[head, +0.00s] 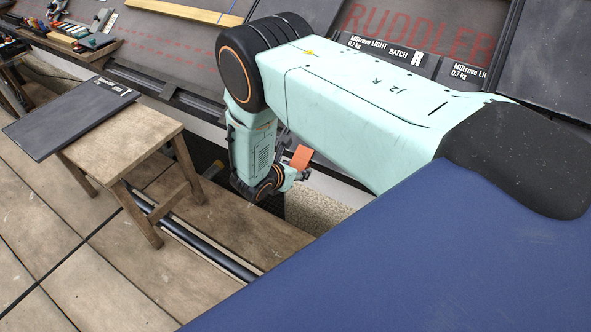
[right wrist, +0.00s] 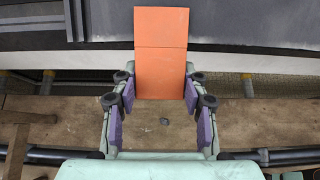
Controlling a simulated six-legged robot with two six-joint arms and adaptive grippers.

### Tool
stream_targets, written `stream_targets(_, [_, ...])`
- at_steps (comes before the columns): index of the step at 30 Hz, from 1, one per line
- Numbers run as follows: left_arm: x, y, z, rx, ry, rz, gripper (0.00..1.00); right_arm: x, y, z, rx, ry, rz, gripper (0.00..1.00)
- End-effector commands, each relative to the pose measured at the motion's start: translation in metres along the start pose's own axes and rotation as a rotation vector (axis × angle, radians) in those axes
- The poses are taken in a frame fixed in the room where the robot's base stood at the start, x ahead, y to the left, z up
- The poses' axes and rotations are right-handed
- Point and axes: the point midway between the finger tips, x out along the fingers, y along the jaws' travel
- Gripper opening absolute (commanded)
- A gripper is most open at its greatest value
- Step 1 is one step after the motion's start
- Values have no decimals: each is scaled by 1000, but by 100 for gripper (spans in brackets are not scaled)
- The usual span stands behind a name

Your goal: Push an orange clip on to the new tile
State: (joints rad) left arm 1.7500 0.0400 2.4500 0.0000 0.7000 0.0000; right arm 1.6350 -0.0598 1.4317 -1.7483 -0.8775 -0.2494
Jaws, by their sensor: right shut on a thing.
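My right gripper (head: 292,175) is shut on an orange clip (head: 301,156). In the right wrist view the clip (right wrist: 161,50) stands up between the purple finger pads, with its flat face to the camera. Its top end lies in front of a dark tile edge (right wrist: 250,24); I cannot tell whether they touch. In the head view dark labelled tiles (head: 395,60) lie on the roof behind my right arm, and which one is the new tile is not clear. My arm hides part of the roof near the clip. My left gripper is out of view.
A wooden stool (head: 150,135) at the left bears a loose dark tile (head: 75,115). Tools and a rack (head: 85,40) are at the upper left. A yellow batten (head: 185,10) lies on the roof. Wooden boards (head: 215,222) and a dark pipe (head: 215,255) run below the eave.

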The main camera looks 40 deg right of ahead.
Motion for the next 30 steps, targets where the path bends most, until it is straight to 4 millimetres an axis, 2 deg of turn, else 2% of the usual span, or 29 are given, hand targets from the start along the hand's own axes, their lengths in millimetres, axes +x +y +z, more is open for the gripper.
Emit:
stream_targets(3, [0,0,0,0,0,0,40,0,2,2,3,-5,2,0])
stream_targets(4, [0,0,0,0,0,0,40,0,2,2,3,-5,2,45])
stream_targets(13, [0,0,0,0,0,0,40,0,1,1,1,-2,1,70])
stream_targets(23, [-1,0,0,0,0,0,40,-1,0,0,0,-1,1,70])
stream_targets(30, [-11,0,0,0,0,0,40,-12,1,6,-1,-1,1,70])
